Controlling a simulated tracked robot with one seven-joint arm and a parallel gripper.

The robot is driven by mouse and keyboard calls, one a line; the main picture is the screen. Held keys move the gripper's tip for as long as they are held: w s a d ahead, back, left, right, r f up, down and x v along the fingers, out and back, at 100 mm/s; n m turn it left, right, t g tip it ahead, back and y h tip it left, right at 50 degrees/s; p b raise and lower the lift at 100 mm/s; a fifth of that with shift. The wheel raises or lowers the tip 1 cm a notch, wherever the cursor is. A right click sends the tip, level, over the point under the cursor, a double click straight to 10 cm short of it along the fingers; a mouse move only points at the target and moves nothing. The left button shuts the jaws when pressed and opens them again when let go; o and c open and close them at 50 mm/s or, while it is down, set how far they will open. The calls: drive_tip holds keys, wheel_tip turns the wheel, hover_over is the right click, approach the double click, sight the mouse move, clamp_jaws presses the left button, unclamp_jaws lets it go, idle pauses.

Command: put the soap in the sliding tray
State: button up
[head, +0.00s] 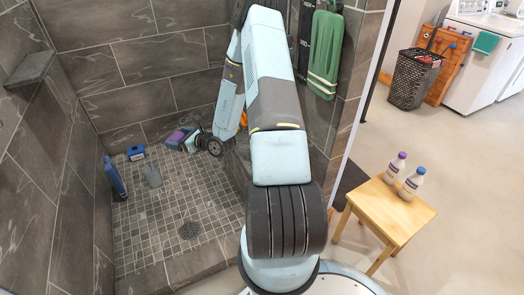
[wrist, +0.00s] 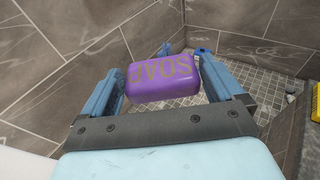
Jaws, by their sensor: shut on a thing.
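The soap (wrist: 163,78) is a purple rounded block with SOAP lettering. In the wrist view it sits between the two blue fingers of my gripper (wrist: 166,84), which is shut on it. In the head view the soap (head: 176,138) shows as a small purple shape at my gripper (head: 189,140), above the back part of the shower floor. The soap looks raised off the floor. I cannot pick out the sliding tray with certainty in either view.
The tiled shower floor (head: 178,214) holds a blue item (head: 136,152), a grey item (head: 153,176) and a blue bottle (head: 115,178). Tiled walls stand close by. A wooden stool (head: 393,218) with two bottles stands right, and a dark basket (head: 414,80) behind.

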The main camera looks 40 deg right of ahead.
drive_tip(key=s+d+f+m+t+h, duration=0.1)
drive_tip(key=s+d+f+m+h, duration=0.15)
drive_tip(key=s+d, duration=0.45)
drive_tip(key=s+d+f+m+h, duration=0.1)
drive_tip(key=s+d+f+h, duration=0.2)
drive_tip(key=d, duration=0.9)
drive_tip(key=s+d+f+m+h, duration=0.2)
drive_tip(key=s+d+f+h, duration=0.1)
drive_tip(key=s+d, duration=0.4)
drive_tip(key=s+d+f+m+h, duration=0.2)
drive_tip(key=s+d+f+m, duration=0.1)
drive_tip(key=s+d, duration=0.45)
drive_tip(key=shift+n, duration=0.25)
drive_tip(key=w+d+f, duration=0.2)
drive_tip(key=w+f, duration=0.1)
drive_tip(key=w+d+f, duration=0.2)
drive_tip(key=w+f, duration=0.1)
drive_tip(key=w+d+f, duration=0.3)
drive_tip(key=shift+w, duration=0.2)
drive_tip(key=shift+w+d+f, duration=0.3)
drive_tip(key=shift+w+f, duration=0.05)
drive_tip(key=shift+f, duration=0.2)
wheel_tip(320, 180, down, 3)
drive_tip(key=shift+w+d+f, duration=0.1)
drive_tip(key=shift+w+f, duration=0.05)
